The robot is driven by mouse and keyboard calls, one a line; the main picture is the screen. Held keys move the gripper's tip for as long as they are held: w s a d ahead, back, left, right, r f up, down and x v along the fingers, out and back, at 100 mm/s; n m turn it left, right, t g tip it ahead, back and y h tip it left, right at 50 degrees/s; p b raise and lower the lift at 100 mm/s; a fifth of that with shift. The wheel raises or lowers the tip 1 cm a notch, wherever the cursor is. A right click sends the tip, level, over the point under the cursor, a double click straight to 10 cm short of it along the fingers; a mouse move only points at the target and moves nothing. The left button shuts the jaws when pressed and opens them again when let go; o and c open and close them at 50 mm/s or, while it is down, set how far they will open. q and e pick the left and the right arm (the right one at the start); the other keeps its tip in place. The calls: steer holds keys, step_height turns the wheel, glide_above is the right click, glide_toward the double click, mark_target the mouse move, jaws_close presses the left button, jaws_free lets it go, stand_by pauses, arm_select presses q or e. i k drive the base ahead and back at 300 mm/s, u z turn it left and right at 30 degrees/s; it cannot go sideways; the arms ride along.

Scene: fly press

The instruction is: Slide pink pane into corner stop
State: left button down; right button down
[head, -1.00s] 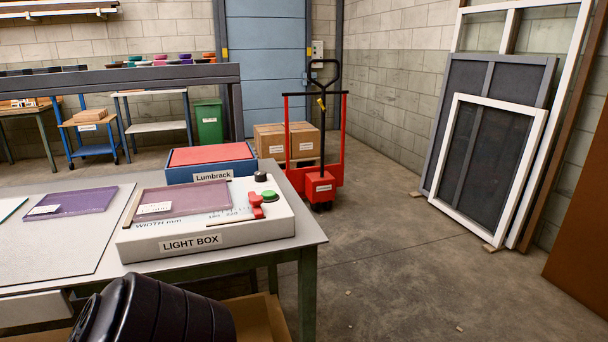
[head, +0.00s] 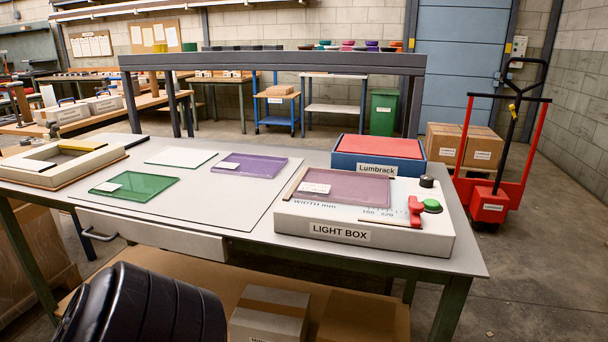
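The pink pane (head: 345,189) lies flat on top of the light box (head: 428,236), at the right of the workbench (head: 461,257). It bears a small white label. A tan strip (head: 295,184) runs along its left edge; I cannot tell whether they touch. A red block (head: 415,211) and a green round button (head: 432,205) sit to the right of the pane, with a black knob (head: 427,181) behind them. Neither gripper shows. A black ribbed part of my own arm fills the bottom left of the view.
A purple pane (head: 262,165), a green pane (head: 150,187) and a pale pane (head: 180,157) lie on the grey mat (head: 222,201). A blue Lumbrack box (head: 344,160) stands behind the light box. A frame (head: 100,156) lies at the bench's left end.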

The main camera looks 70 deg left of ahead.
mark_target(356, 188)
steer(key=u, duration=2.15)
